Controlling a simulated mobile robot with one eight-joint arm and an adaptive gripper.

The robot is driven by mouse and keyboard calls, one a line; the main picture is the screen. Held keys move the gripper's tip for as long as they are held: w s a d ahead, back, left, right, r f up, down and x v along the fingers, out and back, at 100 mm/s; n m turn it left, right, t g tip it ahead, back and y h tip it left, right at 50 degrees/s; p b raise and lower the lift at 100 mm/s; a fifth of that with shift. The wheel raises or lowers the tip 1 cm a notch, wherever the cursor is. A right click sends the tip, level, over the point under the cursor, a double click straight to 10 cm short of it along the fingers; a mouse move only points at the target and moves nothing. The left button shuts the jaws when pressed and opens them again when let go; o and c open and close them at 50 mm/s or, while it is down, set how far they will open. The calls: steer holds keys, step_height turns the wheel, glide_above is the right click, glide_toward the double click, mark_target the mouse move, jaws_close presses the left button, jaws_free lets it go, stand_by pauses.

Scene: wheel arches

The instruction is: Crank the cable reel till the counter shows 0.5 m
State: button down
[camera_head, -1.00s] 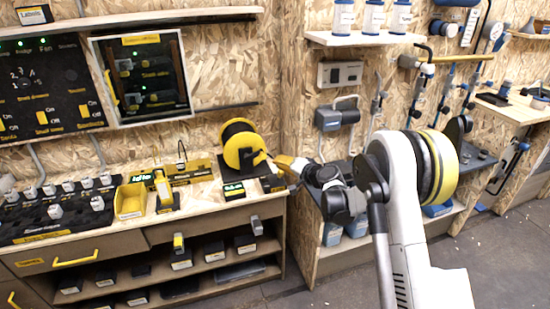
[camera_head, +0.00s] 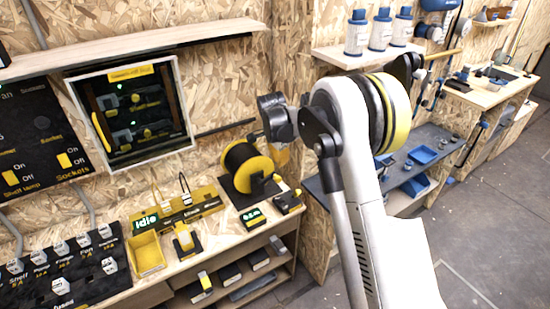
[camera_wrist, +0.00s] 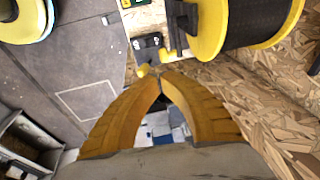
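The cable reel (camera_head: 247,165) is a yellow drum wound with black cable on a black base, at the right end of the workbench. It also shows large at the top of the wrist view (camera_wrist: 265,25). The counter (camera_head: 253,217) is a small black box with green digits in front of the reel; they look like 0.5 m, but are small. The crank is partly visible on the reel's right side. In the wrist view my gripper (camera_wrist: 161,78) has its two yellow fingers meeting at the tips, with nothing seen between them. It is apart from the reel.
A black and yellow tool (camera_head: 288,201) lies right of the counter. A yellow bin (camera_head: 147,253) and a block with a green "Idle" display (camera_head: 145,222) stand to the left. A lower grey bench (camera_head: 435,145) is at the right, with open floor beyond.

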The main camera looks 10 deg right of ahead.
steer(key=b+x, duration=0.2)
steer(key=x, duration=0.7)
steer(key=shift+w+d+f+y+b, duration=0.25)
steer(key=shift+f+y+b, duration=0.2)
steer(key=shift+y, duration=0.25)
steer(key=shift+w+d+f+g+y+b, duration=0.2)
steer(key=shift+f+y+b, duration=0.3)
steer(key=shift+f, duration=0.65)
steer(key=shift+s+d+f+g+y+b, duration=0.2)
steer(key=shift+f+y+b, duration=0.35)
steer(key=shift+f, duration=0.55)
steer(key=shift+w+d+f+g+y+b, duration=0.1)
steer(key=shift+f+g+y+b, duration=0.4)
steer(key=shift+f, duration=0.65)
steer(key=shift+a+b+x, duration=0.15)
steer(key=shift+b+x, duration=0.2)
steer(key=shift+x, duration=0.25)
steer(key=shift+a+b+x, duration=0.15)
steer(key=shift+b+x, duration=0.2)
steer(key=shift+x, duration=0.25)
steer(key=shift+s, duration=0.25)
